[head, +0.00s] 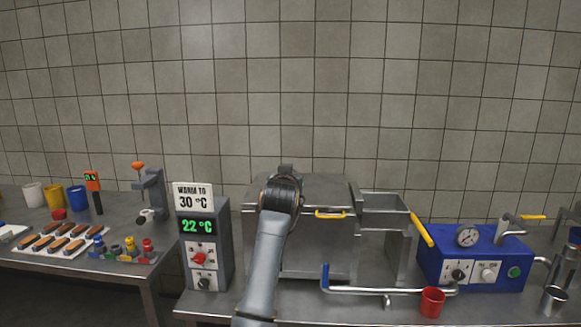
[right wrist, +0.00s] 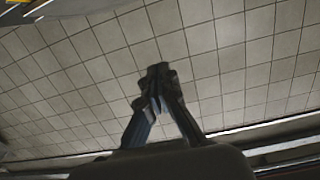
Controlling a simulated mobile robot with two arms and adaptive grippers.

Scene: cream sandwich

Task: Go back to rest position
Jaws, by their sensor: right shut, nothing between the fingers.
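One of my arms rises from the bottom middle of the head view, in front of the steel machine. Its end, most likely my right gripper (head: 286,170), points away toward the tiled wall, and its fingers are mostly hidden behind the dark wrist. In the right wrist view my right gripper (right wrist: 158,72) is shut, its fingertips together with nothing between them, against the grey tiles. My left gripper is in neither view.
The steel machine (head: 315,255) stands close around the arm. A control box (head: 205,240) reading 22 °C is at its left, a blue unit (head: 480,262) and a red cup (head: 432,303) at its right. A left table (head: 120,268) holds pastries and cups. Space above is clear.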

